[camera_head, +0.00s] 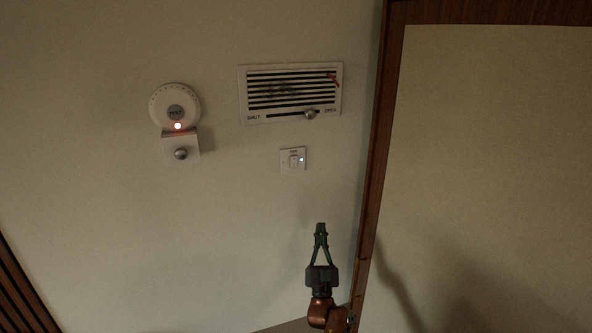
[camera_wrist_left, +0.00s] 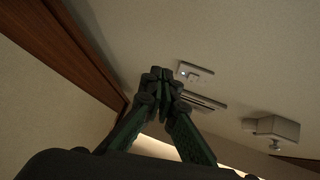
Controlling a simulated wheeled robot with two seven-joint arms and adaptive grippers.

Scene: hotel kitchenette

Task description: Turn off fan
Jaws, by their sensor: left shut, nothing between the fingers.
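The fan switch (camera_head: 293,160) is a small white wall plate with a rocker and a lit blue-white light at its right side. It sits on the wall below the vent. My left gripper (camera_head: 321,227) is shut and empty, pointing up, below and slightly right of the switch in the head view. A gap of bare wall shows between them in that view. In the left wrist view the switch plate (camera_wrist_left: 195,72) lies just beyond and right of the shut fingertips (camera_wrist_left: 160,75). I cannot tell the exact distance to the wall. My right gripper is not in view.
A white vent (camera_head: 290,92) with a slider knob marked SHUT and OPEN is above the switch. A round white alarm (camera_head: 175,107) with a glowing red light and a box with a knob (camera_head: 181,149) are to the left. A wooden door frame (camera_head: 378,150) stands close on the right.

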